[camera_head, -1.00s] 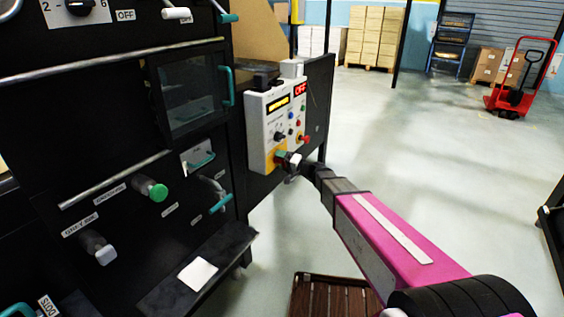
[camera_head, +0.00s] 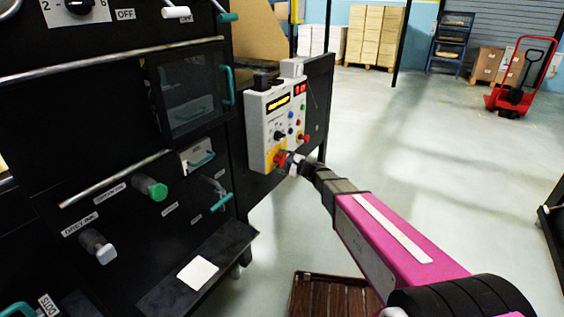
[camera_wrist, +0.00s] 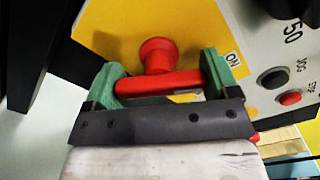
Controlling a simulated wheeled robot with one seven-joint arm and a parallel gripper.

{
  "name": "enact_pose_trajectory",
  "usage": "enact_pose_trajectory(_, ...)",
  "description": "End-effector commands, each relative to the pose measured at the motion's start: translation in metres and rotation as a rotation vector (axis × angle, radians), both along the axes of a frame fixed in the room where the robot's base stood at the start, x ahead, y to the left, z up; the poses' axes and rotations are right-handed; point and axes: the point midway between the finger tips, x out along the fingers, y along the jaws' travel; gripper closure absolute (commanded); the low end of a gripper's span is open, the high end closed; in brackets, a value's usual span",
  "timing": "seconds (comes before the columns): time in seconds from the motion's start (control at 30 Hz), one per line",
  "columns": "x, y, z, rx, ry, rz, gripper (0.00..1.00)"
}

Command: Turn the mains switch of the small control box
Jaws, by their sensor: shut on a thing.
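The small control box (camera_head: 258,125) is light grey and mounted on a black panel, with a yellow plate at its lower corner. Its mains switch (camera_wrist: 157,55), a red stem with a red crossbar, stands out from the yellow plate in the wrist view. The red also shows in the head view (camera_head: 281,160). My gripper (camera_wrist: 162,80) is shut on the crossbar, a green finger pad at each end. My gripper hides the lower part of the plate.
A brown slatted pallet (camera_head: 330,295) lies on the floor. Open floor (camera_head: 430,150) extends right; a red pallet jack (camera_head: 515,90) stands far back.

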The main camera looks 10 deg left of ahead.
Motion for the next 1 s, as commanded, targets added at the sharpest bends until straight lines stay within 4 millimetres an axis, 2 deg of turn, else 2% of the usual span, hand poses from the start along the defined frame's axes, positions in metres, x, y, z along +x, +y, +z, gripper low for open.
enact_pose_trajectory(0.4, -0.0012, -0.0004, -0.0020, 0.076, 0.190, -0.001, 0.43)
enact_pose_trajectory(0.97, -0.0014, -0.0004, -0.0022, 0.090, 0.224, -0.001, 0.43)
enact_pose_trajectory(1.0, -0.0014, -0.0004, -0.0022, 0.090, 0.224, -0.001, 0.16)
